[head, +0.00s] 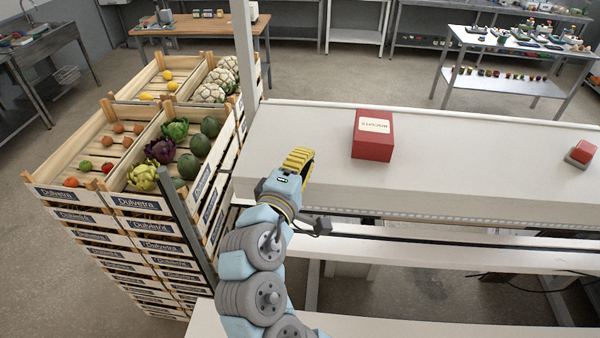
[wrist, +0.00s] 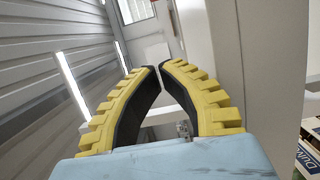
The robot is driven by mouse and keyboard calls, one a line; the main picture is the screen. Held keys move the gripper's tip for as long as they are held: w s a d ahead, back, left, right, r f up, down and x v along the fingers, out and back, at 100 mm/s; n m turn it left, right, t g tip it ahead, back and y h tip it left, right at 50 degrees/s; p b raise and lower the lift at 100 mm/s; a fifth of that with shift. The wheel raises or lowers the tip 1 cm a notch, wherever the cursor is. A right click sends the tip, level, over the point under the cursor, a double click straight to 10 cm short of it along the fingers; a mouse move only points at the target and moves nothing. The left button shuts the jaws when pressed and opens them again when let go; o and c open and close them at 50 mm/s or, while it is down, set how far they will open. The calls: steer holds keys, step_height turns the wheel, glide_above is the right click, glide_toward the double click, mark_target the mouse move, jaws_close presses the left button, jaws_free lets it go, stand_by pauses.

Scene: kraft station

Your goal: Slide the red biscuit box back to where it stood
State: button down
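The red biscuit box (head: 372,147) stands on the long white counter (head: 460,160), a little right of the picture's middle, with a pale label on its top. My gripper (head: 302,158) is to the left of the box, over the counter's left part, clearly apart from it. In the wrist view the two yellow fingers with black pads (wrist: 161,67) come together at their tips, with nothing held between them. The box does not show in the wrist view.
A small red and grey block (head: 582,153) sits at the counter's right end. A pale post (head: 244,50) rises at its left end. Stacked wooden crates (head: 135,204) of vegetables stand left of my arm. The counter between gripper and box is clear.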

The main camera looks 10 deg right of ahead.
mark_target(372, 134)
steer(key=x, duration=1.1)
steer(key=shift+w+d+f, duration=0.1)
steer(key=shift+w+d, duration=0.05)
steer(key=shift+w, duration=0.05)
steer(key=shift+d, duration=1.05)
steer(key=shift+s+d+p, duration=0.2)
steer(key=shift+d+p, duration=0.1)
steer(key=shift+d, duration=0.2)
steer(key=shift+s+d+p, duration=0.2)
steer(key=shift+d+p, duration=0.1)
steer(key=shift+d, duration=0.2)
